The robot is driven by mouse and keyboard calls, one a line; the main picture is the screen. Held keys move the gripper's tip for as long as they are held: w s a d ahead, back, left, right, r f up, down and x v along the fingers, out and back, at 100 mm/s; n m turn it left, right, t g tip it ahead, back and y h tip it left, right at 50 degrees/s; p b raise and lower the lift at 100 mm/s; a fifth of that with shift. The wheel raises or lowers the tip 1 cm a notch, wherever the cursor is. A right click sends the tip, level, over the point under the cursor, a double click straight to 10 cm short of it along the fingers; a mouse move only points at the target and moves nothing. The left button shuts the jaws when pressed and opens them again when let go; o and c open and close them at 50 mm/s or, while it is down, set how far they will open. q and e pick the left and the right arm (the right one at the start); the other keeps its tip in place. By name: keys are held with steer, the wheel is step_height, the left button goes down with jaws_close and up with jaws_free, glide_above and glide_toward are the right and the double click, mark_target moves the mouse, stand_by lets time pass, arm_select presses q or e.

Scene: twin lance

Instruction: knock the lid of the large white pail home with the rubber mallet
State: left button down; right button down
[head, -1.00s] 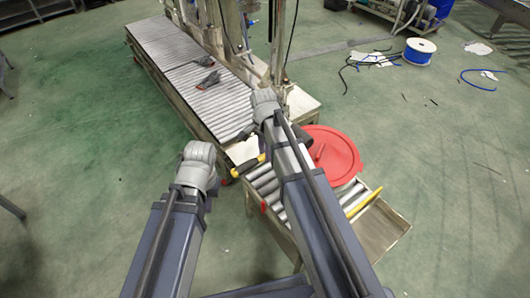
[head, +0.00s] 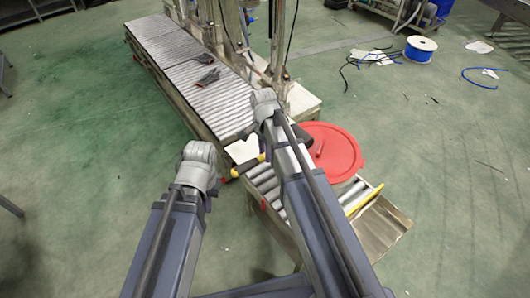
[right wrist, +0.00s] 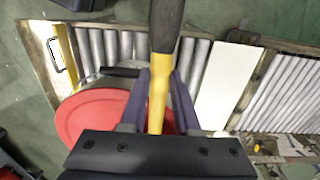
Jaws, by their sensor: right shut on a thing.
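The round red lid (head: 335,153) lies over the pail on the near roller section; the pail's body is almost wholly hidden beneath it. I cannot tell how well the lid is seated. The lid also shows at the lower left of the right wrist view (right wrist: 92,122). My right gripper (right wrist: 160,95) is shut on the yellow handle of the mallet (right wrist: 158,100), whose dark grip points up in that view. In the head view, part of the mallet (head: 262,158) shows beside my right arm; the jaws are hidden. My left arm ends left of the rollers, its jaws hidden.
A long roller conveyor (head: 170,55) runs to the back left, with dark gloves (head: 207,77) on it. A white sheet (head: 243,149) lies beside the near rollers (head: 265,181). A yellow bar (head: 363,200) edges the right side. Floor on both sides is mostly clear.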

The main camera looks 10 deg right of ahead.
step_height(320, 180, up, 9)
steer(key=p, duration=0.9)
steer(key=shift+r, duration=0.15)
